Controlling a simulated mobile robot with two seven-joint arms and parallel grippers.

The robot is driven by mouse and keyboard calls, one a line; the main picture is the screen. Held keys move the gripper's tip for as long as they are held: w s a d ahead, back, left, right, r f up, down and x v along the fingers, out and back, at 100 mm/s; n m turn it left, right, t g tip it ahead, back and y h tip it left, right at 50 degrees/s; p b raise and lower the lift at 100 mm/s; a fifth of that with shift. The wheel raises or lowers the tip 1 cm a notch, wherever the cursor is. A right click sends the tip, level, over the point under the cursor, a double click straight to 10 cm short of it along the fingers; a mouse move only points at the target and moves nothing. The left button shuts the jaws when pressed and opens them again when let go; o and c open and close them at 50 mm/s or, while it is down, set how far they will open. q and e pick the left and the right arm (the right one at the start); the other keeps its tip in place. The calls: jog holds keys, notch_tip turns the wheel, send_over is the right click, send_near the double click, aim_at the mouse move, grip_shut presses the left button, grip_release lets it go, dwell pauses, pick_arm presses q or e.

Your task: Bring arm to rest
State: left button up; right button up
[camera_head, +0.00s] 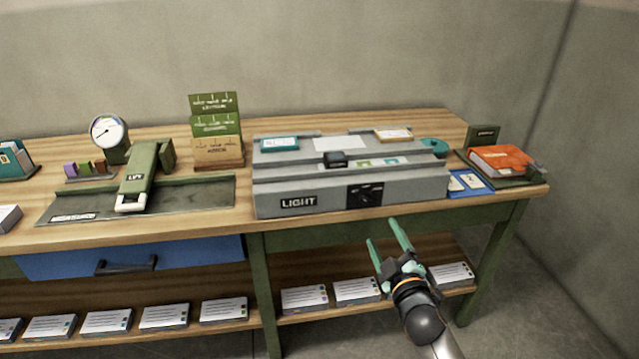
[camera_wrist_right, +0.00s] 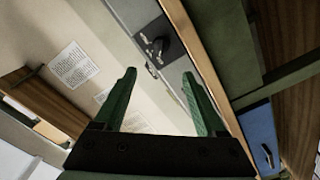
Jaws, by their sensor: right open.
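My right gripper (camera_head: 388,236) is open and empty in front of the table's front edge, below the knob panel of the grey light box. Its two green fingers also show in the right wrist view (camera_wrist_right: 160,95), spread apart with nothing between them. The grey light box (camera_head: 300,205), marked LIGHT, stands on the wooden table (camera_head: 245,190). Its black knob (camera_head: 366,195) also shows in the right wrist view (camera_wrist_right: 157,47). My left gripper is not in the head view.
A green press (camera_head: 140,178) stands at the left beside a dial gauge (camera_head: 108,130). An orange book (camera_head: 500,158) and blue cards (camera_head: 468,183) lie at the right end. A blue drawer (camera_head: 190,254) is below the tabletop. Several paper stacks (camera_head: 305,298) line the lower shelf. Floor is free at the right.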

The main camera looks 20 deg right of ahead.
pick_arm(q)
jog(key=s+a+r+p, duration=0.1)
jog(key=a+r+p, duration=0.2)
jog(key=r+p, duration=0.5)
jog(key=p, duration=0.3)
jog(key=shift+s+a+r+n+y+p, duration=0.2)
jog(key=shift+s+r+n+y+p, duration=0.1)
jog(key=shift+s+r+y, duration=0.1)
pick_arm(e)
jog(key=s+a+f+m+g+y, duration=0.2)
jog(key=s+a+f+g+y, duration=0.1)
jog(key=s+a, duration=0.6)
jog(key=s+a+f+m+g+y, duration=0.3)
jog(key=s+a+f+g, duration=0.2)
jog(key=s, duration=0.8)
jog(key=a+f, duration=0.3)
jog(key=a, duration=0.2)
jog(key=shift+s+f+g, duration=0.25)
jog(key=shift+s+g, duration=0.05)
jog(key=shift+s, duration=0.1)
